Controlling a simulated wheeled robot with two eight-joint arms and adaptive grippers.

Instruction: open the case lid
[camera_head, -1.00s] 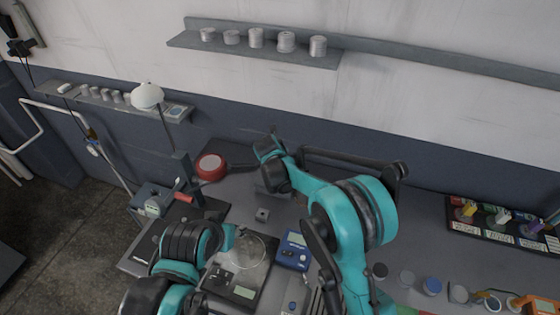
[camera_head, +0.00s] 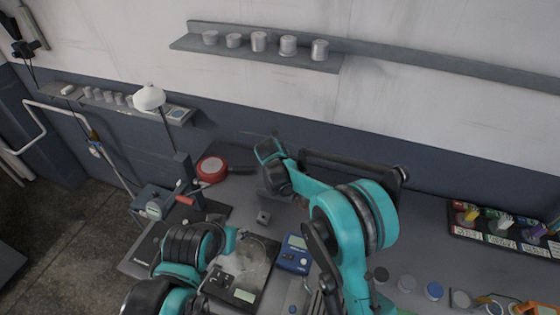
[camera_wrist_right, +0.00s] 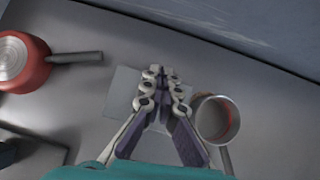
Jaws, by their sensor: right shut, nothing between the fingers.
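I cannot pick out a case lid with certainty. In the head view a dark flat device (camera_head: 243,296) with a small display lies at the front, with a pale rounded cover or plate (camera_head: 254,257) on it. My left arm reaches in beside it from the left; its fingers are hidden or too small to tell. My right gripper (camera_wrist_right: 163,75) is shut and empty in the right wrist view, over a pale square plate (camera_wrist_right: 124,88) on the bench. Its fingers are hidden behind the arm in the head view.
A red pan (camera_head: 211,168) stands at the back left; it also shows in the wrist view (camera_wrist_right: 24,62). A small pot (camera_wrist_right: 216,120) is right of my right gripper. A blue meter (camera_head: 294,255) lies right of the dark device. The wall (camera_head: 430,145) rises behind.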

